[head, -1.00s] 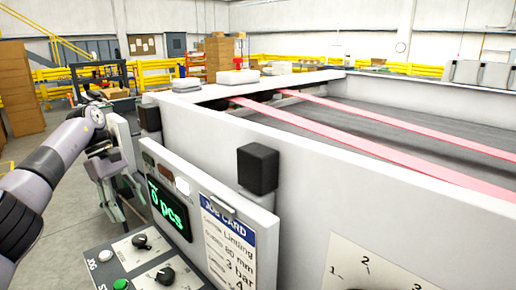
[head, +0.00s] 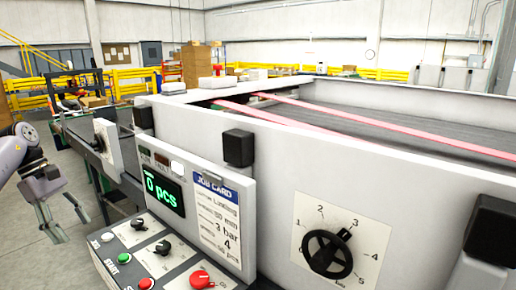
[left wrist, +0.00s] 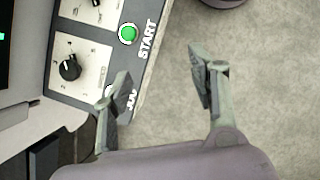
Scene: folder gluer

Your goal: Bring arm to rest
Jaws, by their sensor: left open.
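My left arm comes in at the left edge of the head view. Its gripper (head: 70,227) is open and empty, its fingers pointing down over the floor, left of the control panel (head: 128,236). In the left wrist view the two spread fingers (left wrist: 160,78) have only grey floor and the panel's edge between and behind them. The green START button (left wrist: 128,34) and a black knob (left wrist: 69,68) show there, to the left. My right gripper is in neither view.
The white machine wall (head: 330,175) with a display (head: 163,190), job card (head: 217,212), red knob (head: 200,280) and black handwheel (head: 327,254) fills the middle and right. Pink belts (head: 370,130) run behind it. Floor (head: 40,255) is clear at the left.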

